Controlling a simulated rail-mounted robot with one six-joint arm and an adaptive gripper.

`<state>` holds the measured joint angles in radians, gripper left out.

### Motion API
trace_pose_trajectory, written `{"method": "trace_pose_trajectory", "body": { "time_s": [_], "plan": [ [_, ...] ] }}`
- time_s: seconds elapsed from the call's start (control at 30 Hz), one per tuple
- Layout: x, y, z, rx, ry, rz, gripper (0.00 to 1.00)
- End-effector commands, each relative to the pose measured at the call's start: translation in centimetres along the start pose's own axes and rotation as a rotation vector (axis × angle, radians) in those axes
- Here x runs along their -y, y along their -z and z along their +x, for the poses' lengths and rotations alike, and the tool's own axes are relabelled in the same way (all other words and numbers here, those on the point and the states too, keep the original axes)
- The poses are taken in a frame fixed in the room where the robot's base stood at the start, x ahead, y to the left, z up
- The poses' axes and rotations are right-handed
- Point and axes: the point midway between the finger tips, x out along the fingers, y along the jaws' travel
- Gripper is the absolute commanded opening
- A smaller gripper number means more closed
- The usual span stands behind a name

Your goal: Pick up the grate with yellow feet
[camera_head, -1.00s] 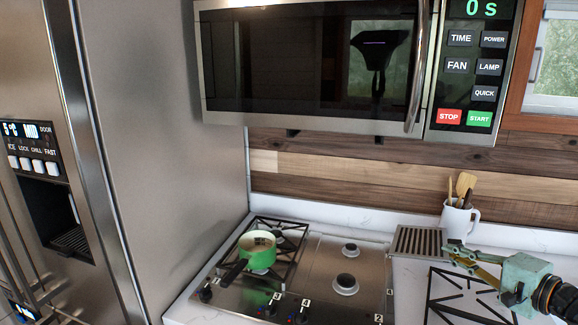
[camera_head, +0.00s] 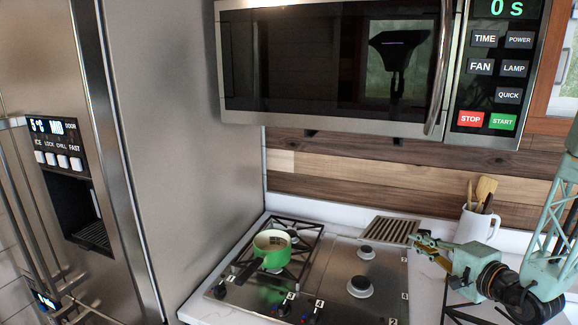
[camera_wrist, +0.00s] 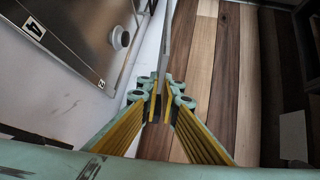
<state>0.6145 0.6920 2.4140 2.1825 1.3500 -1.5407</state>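A brown slatted grate (camera_head: 388,229) is at the tip of my gripper (camera_head: 416,240), over the back right of the cooktop in the head view. Its yellow feet do not show. In the wrist view, the grate (camera_wrist: 168,45) looks like a thin grey strip, seen nearly edge-on. My gripper's yellow-padded fingers (camera_wrist: 161,108) are close together at its near end, one on each side. My gripper is shut on the grate. The grate appears to be off the counter, but its height is hard to judge.
A green pot (camera_head: 271,249) stands on the left burner grate. A white mug with utensils (camera_head: 478,223) stands behind my gripper. A black grate (camera_head: 455,310) is partly hidden on the right counter. The microwave (camera_head: 330,70) hangs above; the fridge (camera_head: 190,150) stands left.

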Motion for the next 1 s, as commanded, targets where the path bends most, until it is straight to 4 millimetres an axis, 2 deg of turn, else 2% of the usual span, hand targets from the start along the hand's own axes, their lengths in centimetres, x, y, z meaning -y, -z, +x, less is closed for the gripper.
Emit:
{"method": "trace_pose_trajectory", "body": {
  "time_s": [0.5, 1.0],
  "plan": [
    [0.9, -5.8, 4.9, -0.011, 0.000, 0.003, 0.00],
    [1.3, -11.7, 8.5, -0.024, 0.001, 0.005, 0.00]
  ]
}}
